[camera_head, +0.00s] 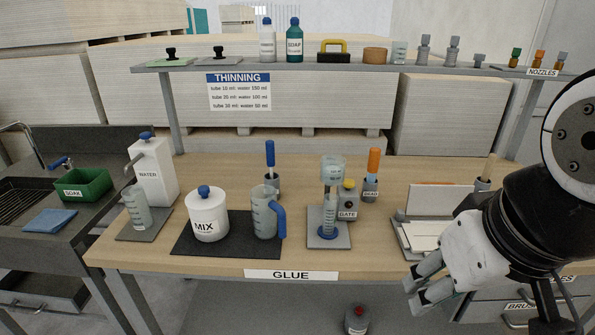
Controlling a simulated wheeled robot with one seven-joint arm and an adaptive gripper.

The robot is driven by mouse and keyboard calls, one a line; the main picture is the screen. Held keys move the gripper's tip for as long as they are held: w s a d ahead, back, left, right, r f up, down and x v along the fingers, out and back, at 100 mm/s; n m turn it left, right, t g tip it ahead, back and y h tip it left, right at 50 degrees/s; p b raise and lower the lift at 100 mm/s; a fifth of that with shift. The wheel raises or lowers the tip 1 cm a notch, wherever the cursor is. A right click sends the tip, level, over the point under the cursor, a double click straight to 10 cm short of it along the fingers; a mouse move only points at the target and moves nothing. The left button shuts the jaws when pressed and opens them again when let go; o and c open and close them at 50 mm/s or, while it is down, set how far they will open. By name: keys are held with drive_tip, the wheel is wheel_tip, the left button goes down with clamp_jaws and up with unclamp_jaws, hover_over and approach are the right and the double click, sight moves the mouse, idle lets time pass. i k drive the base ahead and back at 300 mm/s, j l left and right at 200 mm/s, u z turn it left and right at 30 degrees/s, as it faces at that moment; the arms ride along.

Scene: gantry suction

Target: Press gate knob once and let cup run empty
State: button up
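The gate knob (349,184) is a small yellow knob on top of a grey box labelled GATE (348,207), right of the stand in the middle of the bench. The cup (332,168) is a clear, pale vessel at the top of the stand, above a clear graduated tube (329,215) with a blue foot on a grey base plate (316,241). How much the cup holds is too small to tell. My gripper (414,293) is at the lower right, in front of the bench edge, apart from the knob and cup. Its fingers are apart with nothing between them.
A jug with a blue handle (264,213) and the MIX pot (206,216) stand left. The front bench strip is clear.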

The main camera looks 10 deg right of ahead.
sight(348, 183)
drive_tip(key=i+j+z, duration=0.15)
drive_tip(key=i, duration=0.35)
drive_tip(key=i+j+z, duration=0.1)
drive_tip(key=i+j, duration=0.15)
drive_tip(key=i, duration=0.25)
